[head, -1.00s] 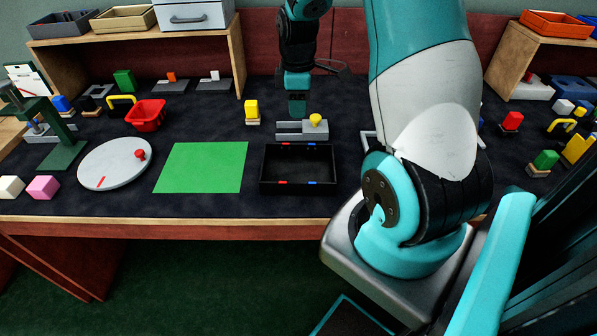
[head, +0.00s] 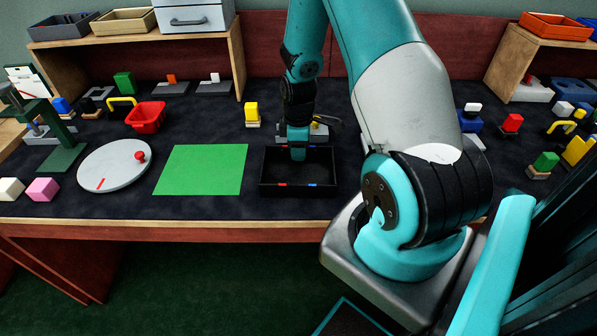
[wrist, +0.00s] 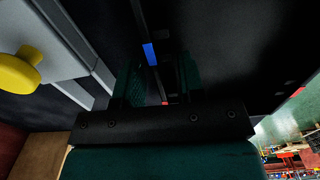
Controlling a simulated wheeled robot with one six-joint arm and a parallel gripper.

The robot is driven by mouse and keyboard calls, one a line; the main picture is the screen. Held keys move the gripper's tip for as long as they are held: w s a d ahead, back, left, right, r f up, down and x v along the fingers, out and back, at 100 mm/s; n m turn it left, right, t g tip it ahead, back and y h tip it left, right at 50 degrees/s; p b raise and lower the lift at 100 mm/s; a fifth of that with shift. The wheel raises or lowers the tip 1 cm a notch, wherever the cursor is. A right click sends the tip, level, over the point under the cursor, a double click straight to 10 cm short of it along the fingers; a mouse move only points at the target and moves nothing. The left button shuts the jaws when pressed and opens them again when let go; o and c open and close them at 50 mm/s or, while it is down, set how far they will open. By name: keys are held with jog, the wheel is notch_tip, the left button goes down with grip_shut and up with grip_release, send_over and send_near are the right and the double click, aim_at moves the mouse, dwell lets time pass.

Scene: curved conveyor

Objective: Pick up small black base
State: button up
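My gripper (head: 298,154) points down over the black tray (head: 263,172), near its back part. In the wrist view, the dark green fingers of my gripper (wrist: 159,80) stand apart with a gap between them. The tray's wall with a blue mark (wrist: 150,53) and a red mark shows through that gap. I see nothing held between the fingers. I cannot clearly single out a small black base; the tray's inside is very dark, and my gripper hides part of it.
A grey fixture with a yellow knob (wrist: 18,72) stands just behind the tray, partly hidden by my arm in the head view. A green mat (head: 203,169) lies left of the tray, with a white turntable (head: 112,167) beyond it. A yellow block (head: 251,112) stands behind.

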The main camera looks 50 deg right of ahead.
jog(key=shift+c, duration=0.4)
grip_shut()
